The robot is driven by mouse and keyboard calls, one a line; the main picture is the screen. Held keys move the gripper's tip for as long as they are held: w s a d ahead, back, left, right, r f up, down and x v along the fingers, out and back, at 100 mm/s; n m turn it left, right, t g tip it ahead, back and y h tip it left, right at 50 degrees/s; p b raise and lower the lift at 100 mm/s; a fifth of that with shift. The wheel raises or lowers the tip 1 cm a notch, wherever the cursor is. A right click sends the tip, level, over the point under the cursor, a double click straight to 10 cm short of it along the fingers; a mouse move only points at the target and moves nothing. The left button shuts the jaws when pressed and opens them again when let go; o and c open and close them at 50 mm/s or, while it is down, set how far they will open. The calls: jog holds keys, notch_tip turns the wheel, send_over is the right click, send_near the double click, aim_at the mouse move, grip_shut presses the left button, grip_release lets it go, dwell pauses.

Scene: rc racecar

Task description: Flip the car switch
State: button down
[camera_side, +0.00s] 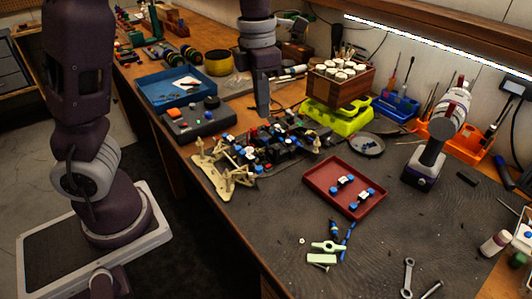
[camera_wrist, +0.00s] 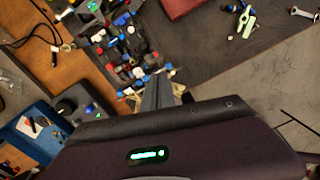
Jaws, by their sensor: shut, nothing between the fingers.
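The car (camera_side: 272,150) is an open chassis with dark, blue, red and white parts, on the mat near the bench's front edge. It also shows in the wrist view (camera_wrist: 124,48), above my gripper's fingers. I cannot pick out its switch at this size. My gripper (camera_side: 263,110) points down above the car's far side, its fingers together and empty. In the wrist view the grey fingers (camera_wrist: 158,88) reach up toward the car's near end and hide part of it. I cannot tell whether they touch it.
A grey control box (camera_side: 199,119) and a blue tray (camera_side: 180,86) stand left of the car. A yellow-green stand (camera_side: 337,116) is behind it. A red tray (camera_side: 345,187) with small parts lies to the right. The mat's front right is partly clear around scattered tools.

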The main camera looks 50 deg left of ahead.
aim_at(266, 163)
jog(key=w+n, duration=0.1)
jog(key=a+f+n, duration=0.1)
jog(key=n, duration=0.1)
jog(key=shift+w+y, duration=0.35)
jog(key=shift+y, duration=0.05)
jog(key=shift+f, duration=0.1)
notch_tip(266, 163, down, 14)
dwell(0.3)
